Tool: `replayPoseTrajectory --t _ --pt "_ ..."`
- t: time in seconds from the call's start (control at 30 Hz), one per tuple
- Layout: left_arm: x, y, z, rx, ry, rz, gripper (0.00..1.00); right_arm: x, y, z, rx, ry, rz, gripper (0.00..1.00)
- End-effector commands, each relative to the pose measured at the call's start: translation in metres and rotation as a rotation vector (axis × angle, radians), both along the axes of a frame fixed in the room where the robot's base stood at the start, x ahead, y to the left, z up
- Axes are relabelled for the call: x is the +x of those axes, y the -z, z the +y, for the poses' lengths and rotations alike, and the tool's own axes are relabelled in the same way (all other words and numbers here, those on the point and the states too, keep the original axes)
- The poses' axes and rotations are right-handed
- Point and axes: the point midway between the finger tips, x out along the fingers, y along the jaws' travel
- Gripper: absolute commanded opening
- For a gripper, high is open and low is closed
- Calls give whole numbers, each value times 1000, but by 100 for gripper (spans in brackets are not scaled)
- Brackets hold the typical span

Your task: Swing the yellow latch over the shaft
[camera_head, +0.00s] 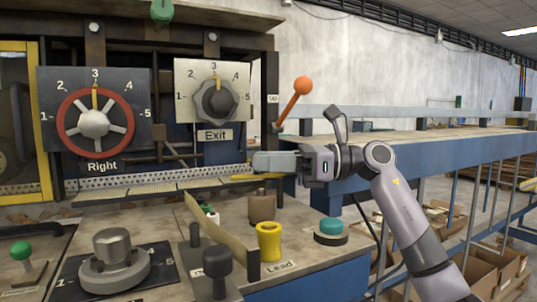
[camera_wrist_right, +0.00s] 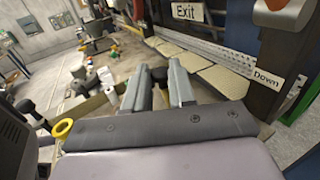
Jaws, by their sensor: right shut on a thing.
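My right gripper (camera_head: 262,162) reaches in from the right at the end of the perforated rail, its fingers pointing left. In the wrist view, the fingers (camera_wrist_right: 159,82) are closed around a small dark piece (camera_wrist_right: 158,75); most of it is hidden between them. A narrow yellow strip (camera_head: 251,177), which looks like the latch, lies just below the fingers in the head view. I cannot tell whether the dark piece belongs to it. The shaft is not clearly visible. My left gripper is out of view.
A panel below carries a yellow cup-shaped part (camera_head: 268,242), a teal button (camera_head: 331,229) and a dark knob (camera_head: 217,262). An orange-tipped lever (camera_head: 302,86) stands above the gripper. A Right dial (camera_head: 94,124) and Exit dial (camera_head: 214,102) face me. A blue-framed table (camera_head: 440,150) extends right.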

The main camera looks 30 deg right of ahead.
Motion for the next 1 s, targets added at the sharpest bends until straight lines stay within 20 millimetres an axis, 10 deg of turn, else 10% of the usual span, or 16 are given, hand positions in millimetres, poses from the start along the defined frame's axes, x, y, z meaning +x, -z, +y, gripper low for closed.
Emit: replayPoseTrajectory --t 0.77,0.8,0.83,1.0 --pt "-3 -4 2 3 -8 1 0 -3 0 -1 -2 -112 0 0" --pt "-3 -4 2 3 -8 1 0 -3 0 -1 -2 -112 0 34" --pt "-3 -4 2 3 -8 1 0 -3 0 -1 -2 -112 0 44" --pt "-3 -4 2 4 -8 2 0 -3 0 -1 -2 -112 0 47"
